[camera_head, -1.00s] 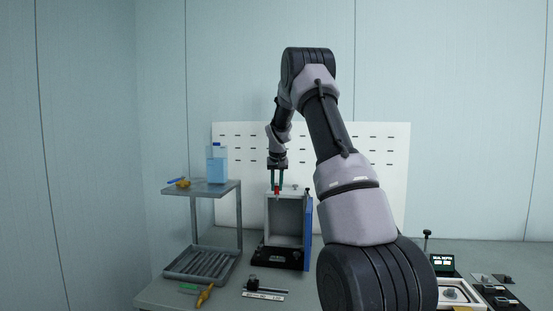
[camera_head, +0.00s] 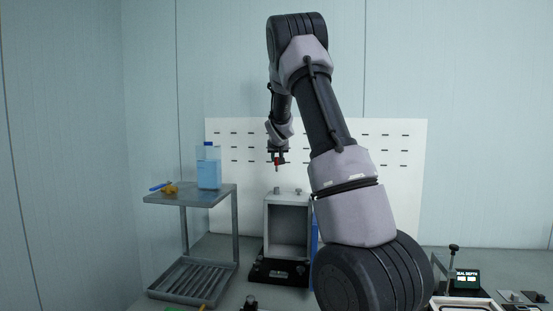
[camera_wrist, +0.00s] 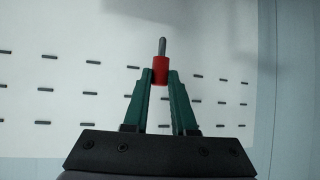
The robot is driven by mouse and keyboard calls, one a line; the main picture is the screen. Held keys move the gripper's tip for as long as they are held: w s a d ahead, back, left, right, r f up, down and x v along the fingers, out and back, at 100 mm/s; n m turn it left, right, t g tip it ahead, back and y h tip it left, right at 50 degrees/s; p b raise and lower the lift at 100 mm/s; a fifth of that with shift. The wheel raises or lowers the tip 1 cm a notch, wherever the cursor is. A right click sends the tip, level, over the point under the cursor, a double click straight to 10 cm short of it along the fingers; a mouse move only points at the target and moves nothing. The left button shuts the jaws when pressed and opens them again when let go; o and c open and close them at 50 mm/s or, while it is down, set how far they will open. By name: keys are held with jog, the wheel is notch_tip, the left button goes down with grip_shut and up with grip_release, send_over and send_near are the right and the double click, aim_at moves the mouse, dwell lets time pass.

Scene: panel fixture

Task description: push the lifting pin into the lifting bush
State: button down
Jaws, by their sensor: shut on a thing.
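My gripper (camera_head: 279,160) is shut on the lifting pin, a red collar with a thin grey shank. In the wrist view the lifting pin (camera_wrist: 161,69) sits between the green fingertips (camera_wrist: 161,85), its shank sticking out beyond them. In the head view the pin hangs upright, shank down, above the grey panel fixture (camera_head: 268,228). A clear gap lies between the shank tip and the fixture's top. Two small grey round pieces (camera_head: 277,190) stand on that top; I cannot tell which is the lifting bush, and its hole does not show.
A metal rack (camera_head: 226,196) stands left of the fixture, with a blue bottle (camera_head: 208,169) and a yellow-and-blue tool on top. A white slotted board (camera_head: 400,190) rises behind. A blue panel (camera_head: 315,235) is at the fixture's right side. Small devices lie at the lower right.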

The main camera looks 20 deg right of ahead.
jog(key=shift+s+d, duration=0.1)
jog(key=shift+d, duration=0.05)
dwell(0.3)
notch_tip(320, 180, down, 3)
jog(key=shift+r, duration=0.15)
jog(key=shift+f, duration=1.5)
jog(key=shift+f, duration=1.9)
jog(key=c, duration=0.6)
grip_release()
jog(key=shift+c, duration=0.2)
